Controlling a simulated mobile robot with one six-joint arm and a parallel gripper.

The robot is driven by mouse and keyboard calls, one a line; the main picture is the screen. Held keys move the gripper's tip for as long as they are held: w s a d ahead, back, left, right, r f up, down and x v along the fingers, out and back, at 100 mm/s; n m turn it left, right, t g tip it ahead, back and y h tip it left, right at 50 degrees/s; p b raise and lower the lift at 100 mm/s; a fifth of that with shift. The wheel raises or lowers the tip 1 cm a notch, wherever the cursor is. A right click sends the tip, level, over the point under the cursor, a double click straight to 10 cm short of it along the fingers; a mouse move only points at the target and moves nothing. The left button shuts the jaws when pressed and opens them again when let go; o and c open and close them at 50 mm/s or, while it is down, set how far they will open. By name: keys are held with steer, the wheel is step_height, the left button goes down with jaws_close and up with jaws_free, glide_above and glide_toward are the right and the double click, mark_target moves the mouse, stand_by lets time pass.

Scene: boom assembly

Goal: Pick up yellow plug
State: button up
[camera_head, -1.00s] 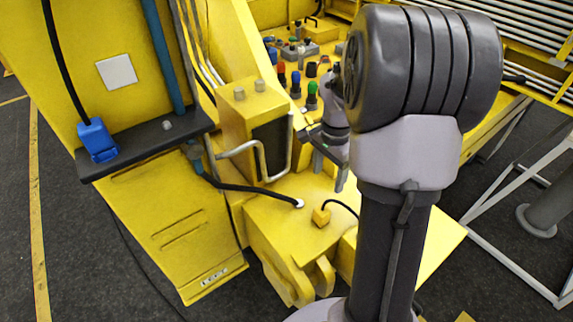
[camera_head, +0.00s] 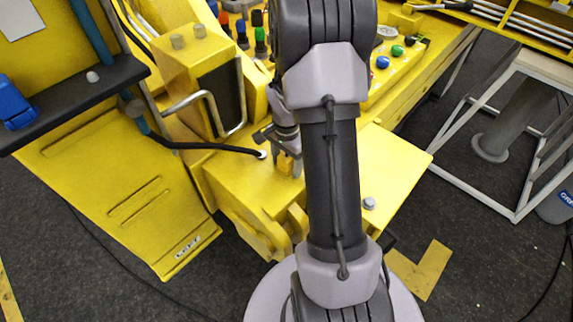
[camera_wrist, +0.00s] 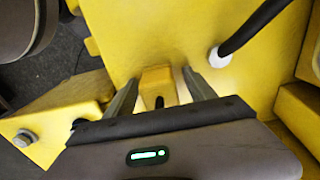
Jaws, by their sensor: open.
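The yellow plug (camera_wrist: 155,76) stands on the yellow boom surface (camera_wrist: 135,30) in the wrist view. It is a small block with a dark slot or cable end on its near side. My gripper (camera_wrist: 160,85) is open, with one finger on each side of the plug and a gap at both sides. In the head view my gripper (camera_head: 288,166) points down at the boom surface, and the plug there is mostly hidden by the fingers and my arm.
A black cable (camera_head: 210,147) enters a white socket (camera_head: 262,154) just left of my gripper. A yellow box with a metal handle (camera_head: 200,75) stands behind it. A blue plug (camera_head: 14,108) sits on a dark shelf at the left. A bolt (camera_wrist: 22,138) shows in the wrist view.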

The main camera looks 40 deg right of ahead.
jaws_close()
